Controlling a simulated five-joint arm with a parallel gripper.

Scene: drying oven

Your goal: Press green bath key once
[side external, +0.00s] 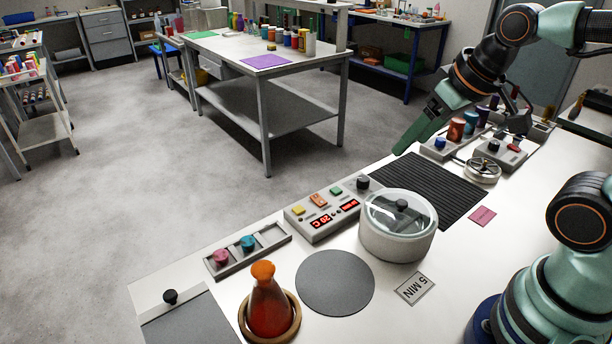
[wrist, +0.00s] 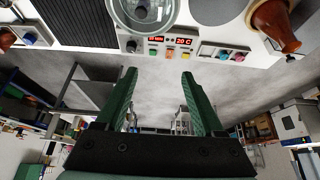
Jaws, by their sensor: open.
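The green bath key (side external: 336,191) is at the right end of a row of three keys on the grey control panel (side external: 325,228), beside an orange key (side external: 318,201) and a yellow key (side external: 299,210). The green key also shows in the wrist view (wrist: 153,52), left of the orange key. Two red displays (side external: 320,221) sit below the keys; one reads 20 C. My gripper (side external: 403,146) is open and empty, its green fingers angled down above the back of the black ribbed mat. In the wrist view the fingertips (wrist: 158,73) appear apart from the panel.
A lidded glass-topped bath (side external: 398,228) stands right of the panel, with a black knob (side external: 363,183) close by. A tray with pink and teal pieces (side external: 248,251) and a red flask (side external: 268,305) are to the left. The black ribbed mat (side external: 430,185) is bare.

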